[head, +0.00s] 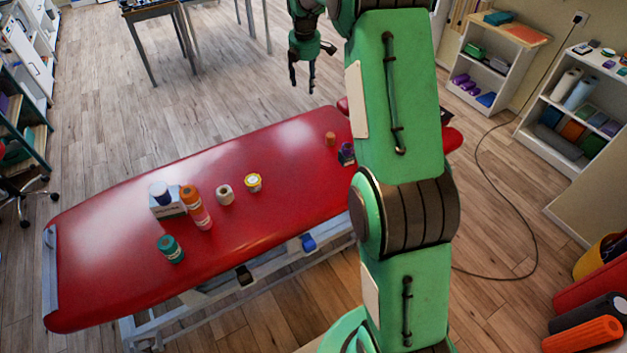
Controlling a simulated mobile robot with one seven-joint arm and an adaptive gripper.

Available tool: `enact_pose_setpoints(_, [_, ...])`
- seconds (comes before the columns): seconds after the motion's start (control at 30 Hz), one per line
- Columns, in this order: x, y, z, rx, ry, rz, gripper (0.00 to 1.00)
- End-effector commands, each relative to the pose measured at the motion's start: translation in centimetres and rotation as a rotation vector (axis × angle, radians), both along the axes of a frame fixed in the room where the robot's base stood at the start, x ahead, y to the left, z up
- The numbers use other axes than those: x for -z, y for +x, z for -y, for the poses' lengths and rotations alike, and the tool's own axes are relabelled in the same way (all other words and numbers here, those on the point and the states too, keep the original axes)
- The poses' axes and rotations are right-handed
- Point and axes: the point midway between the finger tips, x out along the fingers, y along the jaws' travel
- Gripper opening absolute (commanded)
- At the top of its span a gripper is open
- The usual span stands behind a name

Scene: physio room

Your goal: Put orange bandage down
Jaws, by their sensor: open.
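A small orange roll (330,138), which looks like the orange bandage, stands upright on the red treatment table (110,235), towards its far right part. My gripper (302,85) is open and empty, with its fingers pointing down. It appears above and to the left of the orange roll in the picture, apart from it, over the floor beyond the table's far edge. My arm covers the right part of the table.
A purple item (347,154) stands close to the orange roll, partly behind my arm.

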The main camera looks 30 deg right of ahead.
Motion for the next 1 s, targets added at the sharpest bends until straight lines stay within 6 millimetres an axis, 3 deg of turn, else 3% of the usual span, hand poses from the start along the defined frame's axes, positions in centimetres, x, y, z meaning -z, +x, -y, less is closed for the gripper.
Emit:
enact_pose_setpoints(0.1, [-3.5, -2.1, -2.4, 0.077, 0.015, 0.029, 0.54])
enact_pose_setpoints(0.5, [-12.0, -10.3, -9.5, 0.346, 0.082, 0.115, 0.54])
enact_pose_setpoints(1.0, [-18.4, -22.9, -17.2, 0.679, 0.199, 0.211, 0.54])
